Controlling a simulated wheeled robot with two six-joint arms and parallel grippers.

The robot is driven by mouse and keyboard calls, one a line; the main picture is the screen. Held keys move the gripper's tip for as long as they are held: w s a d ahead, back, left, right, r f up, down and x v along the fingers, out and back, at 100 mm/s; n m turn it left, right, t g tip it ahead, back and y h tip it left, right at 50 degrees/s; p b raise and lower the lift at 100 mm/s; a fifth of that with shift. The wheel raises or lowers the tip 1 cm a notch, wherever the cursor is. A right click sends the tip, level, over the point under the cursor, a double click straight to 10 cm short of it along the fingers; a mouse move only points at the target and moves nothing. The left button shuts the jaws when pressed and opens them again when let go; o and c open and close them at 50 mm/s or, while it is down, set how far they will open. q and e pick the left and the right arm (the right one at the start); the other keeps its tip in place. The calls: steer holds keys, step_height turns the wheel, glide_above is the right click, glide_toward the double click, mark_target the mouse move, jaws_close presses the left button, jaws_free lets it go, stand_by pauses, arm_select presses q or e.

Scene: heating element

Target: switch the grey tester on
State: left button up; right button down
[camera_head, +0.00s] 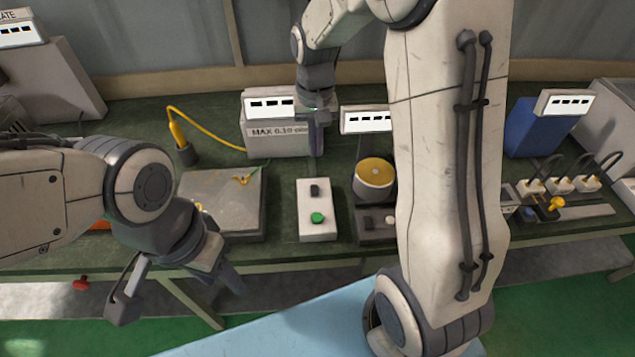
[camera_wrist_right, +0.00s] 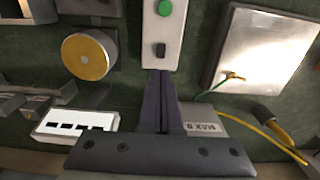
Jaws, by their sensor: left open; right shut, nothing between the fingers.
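A grey box (camera_head: 275,140) with a white display of black dashes and a "MAX 6.10" label stands at the back of the bench; its label (camera_wrist_right: 206,128) shows in the wrist view, largely covered by my right gripper. A white control box (camera_head: 318,225) with a green button (camera_head: 317,217) and a black switch (camera_head: 314,189) lies in front of it. My right gripper (camera_head: 317,152) is shut and empty, pointing down, its tips (camera_wrist_right: 160,74) close to the white box's black-switch end; contact cannot be told. My left gripper (camera_head: 180,285) is open and empty, before the bench's front edge.
A blue box (camera_head: 535,128) and a plugged power strip (camera_head: 580,207) are farther right, beyond my right arm.

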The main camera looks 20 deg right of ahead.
mark_target(316, 193)
step_height(316, 193, down, 13)
steer(key=shift+p, duration=0.7)
steer(key=shift+s+f, duration=0.1)
steer(key=shift+s+a+f+b, duration=0.1)
steer(key=shift+s+f+b, duration=0.05)
steer(key=shift+f+b, duration=0.25)
steer(key=shift+r, duration=0.2)
steer(key=shift+f, duration=0.1)
